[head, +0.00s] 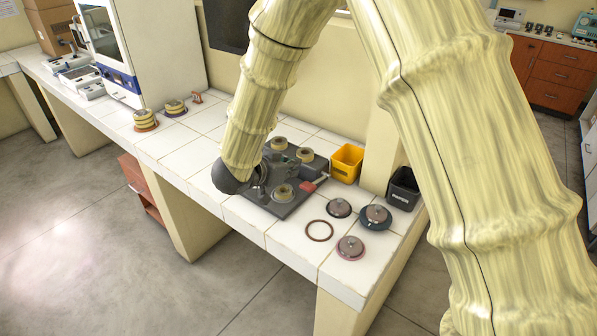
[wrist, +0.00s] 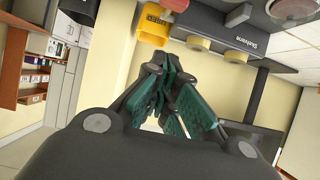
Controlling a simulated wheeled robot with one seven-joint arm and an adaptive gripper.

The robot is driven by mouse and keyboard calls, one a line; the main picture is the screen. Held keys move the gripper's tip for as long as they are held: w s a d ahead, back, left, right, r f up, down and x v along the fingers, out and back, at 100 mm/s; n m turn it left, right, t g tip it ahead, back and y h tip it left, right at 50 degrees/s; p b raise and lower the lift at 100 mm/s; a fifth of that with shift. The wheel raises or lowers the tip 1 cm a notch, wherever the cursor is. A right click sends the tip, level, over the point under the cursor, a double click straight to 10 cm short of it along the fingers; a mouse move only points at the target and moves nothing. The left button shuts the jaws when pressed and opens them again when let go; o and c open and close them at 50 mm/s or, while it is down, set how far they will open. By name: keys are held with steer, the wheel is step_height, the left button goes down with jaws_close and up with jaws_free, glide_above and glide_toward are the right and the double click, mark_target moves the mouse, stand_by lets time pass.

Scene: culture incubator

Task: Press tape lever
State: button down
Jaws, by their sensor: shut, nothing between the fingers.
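A dark grey tape machine (head: 300,203) with several pale tape rolls stands on the white tiled bench. A red lever-like part (head: 309,186) sticks out at its right side. My gripper (wrist: 160,68) has dark fingers with green pads, closed together and empty. In the head view its dark body is at the machine's left side, and my arm hides its fingertips. I cannot tell whether they touch the machine.
A yellow bin (head: 346,162) and a black bin (head: 403,188) stand right of the machine. Round lidded discs (head: 376,216) and a thin ring (head: 319,231) lie near the front corner. Stacked rolls (head: 145,120) and a white cabinet (head: 140,50) are to the left.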

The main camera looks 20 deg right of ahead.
steer(key=p, duration=0.3)
glide_above(307, 186)
steer(key=f, duration=0.2)
steer(key=w+d+f, duration=0.1)
steer(key=f, duration=0.1)
steer(key=shift+s+a+f+p, duration=0.1)
steer(key=shift+a+f+p, duration=0.1)
steer(key=shift+f, duration=0.35)
steer(key=shift+s+a+f+p, duration=0.1)
steer(key=shift+f+p, duration=0.1)
steer(key=shift+f, duration=0.3)
steer(key=shift+s+a+f+p, duration=0.1)
steer(key=shift+f+p, duration=0.1)
steer(key=shift+f, duration=0.35)
steer(key=shift+s+a+f+p, duration=0.1)
steer(key=shift+f+p, duration=0.05)
steer(key=shift+f, duration=0.35)
